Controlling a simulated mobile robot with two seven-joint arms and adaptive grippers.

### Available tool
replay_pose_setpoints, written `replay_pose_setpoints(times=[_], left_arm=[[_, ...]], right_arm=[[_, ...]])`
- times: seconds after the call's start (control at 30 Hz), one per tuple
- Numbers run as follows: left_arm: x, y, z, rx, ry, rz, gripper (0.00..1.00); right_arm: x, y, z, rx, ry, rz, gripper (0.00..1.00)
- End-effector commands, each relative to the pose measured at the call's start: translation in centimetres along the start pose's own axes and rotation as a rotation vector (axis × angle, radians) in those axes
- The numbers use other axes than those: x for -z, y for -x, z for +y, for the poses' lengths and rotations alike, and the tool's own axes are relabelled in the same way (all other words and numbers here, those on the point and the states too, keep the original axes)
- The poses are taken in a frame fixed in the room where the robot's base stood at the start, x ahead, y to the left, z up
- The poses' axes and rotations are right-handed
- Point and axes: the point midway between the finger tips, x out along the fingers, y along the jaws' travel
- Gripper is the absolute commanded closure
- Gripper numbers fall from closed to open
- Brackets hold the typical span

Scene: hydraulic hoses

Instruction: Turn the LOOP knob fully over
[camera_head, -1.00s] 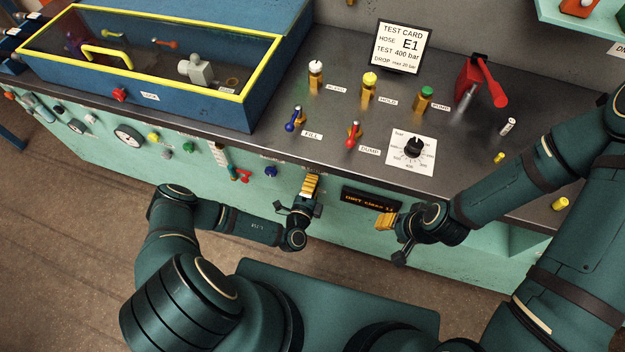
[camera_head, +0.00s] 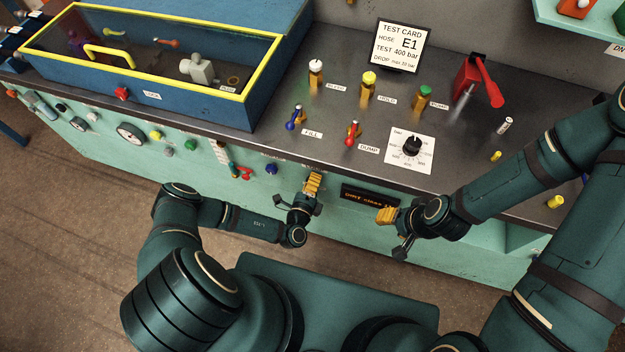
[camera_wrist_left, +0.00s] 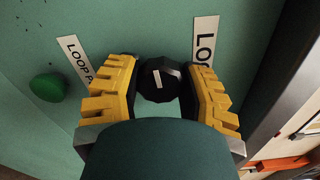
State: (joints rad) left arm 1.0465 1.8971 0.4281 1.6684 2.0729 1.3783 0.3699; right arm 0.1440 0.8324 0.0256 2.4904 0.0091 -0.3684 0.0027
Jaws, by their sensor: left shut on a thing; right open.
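The LOOP knob (camera_wrist_left: 160,79) is a black faceted knob with a white pointer mark, on the green front panel in the left wrist view. My left gripper (camera_wrist_left: 155,88) has its yellow fingers on either side of the knob and is shut on it. In the head view my left gripper (camera_head: 313,183) is at the panel front and hides the knob. A partly covered label (camera_wrist_left: 203,42) reading "LOO" is beside the knob. My right gripper (camera_head: 384,215) is open and empty in front of the panel.
A green button (camera_wrist_left: 48,87) and a label starting "LOOP P" (camera_wrist_left: 77,60) are left of the knob. A dark display (camera_head: 369,197) lies between my grippers. A blue knob (camera_head: 271,169) is left of my left gripper. The bench top above carries valves and a dial (camera_head: 411,147).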

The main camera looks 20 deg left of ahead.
Motion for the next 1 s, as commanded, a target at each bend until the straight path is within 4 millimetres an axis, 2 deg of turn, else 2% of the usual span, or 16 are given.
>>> replay_pose_setpoints(times=[0.43,0.47,0.53,0.57,0.87,1.0], left_arm=[[0.3,0.0,-0.2,0.003,0.003,0.007,0.95],[0.3,0.0,-0.2,0.003,0.004,0.007,0.53],[0.3,0.0,-0.2,0.002,0.003,0.006,0.29],[0.3,0.0,-0.1,0.002,0.003,0.006,0.26],[0.1,0.1,0.0,0.0,0.001,0.003,0.26],[0.1,1.1,0.0,-0.002,0.002,0.003,0.26]], right_arm=[[0.0,0.0,0.0,0.0,0.0,0.0,0.53],[0.0,0.0,0.0,0.0,0.0,0.0,0.53],[0.0,0.0,0.0,0.0,0.0,0.0,0.53],[0.0,0.0,0.0,0.0,0.0,0.0,0.53],[0.0,0.0,0.0,0.0,0.0,0.0,0.53],[0.0,0.0,0.0,0.0,0.0,0.0,0.53]])
